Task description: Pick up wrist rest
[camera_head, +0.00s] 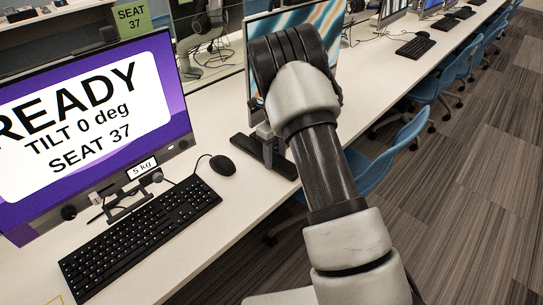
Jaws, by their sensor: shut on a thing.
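The wrist rest (283,166) looks like a long black bar near the front edge of the white desk, to the right of the mouse. My gripper (266,146) comes down on it from above and is shut on its middle part. My own arm covers much of the gripper, and the fingers show only in part. I cannot tell whether the bar touches the desk or is held just above it.
A black keyboard (142,232) and mouse (222,165) lie on the white desk (222,205) at left, before a monitor (90,125) reading "READY". Another monitor (335,25) stands behind my arm. Blue chairs (378,168) line the desk's right side.

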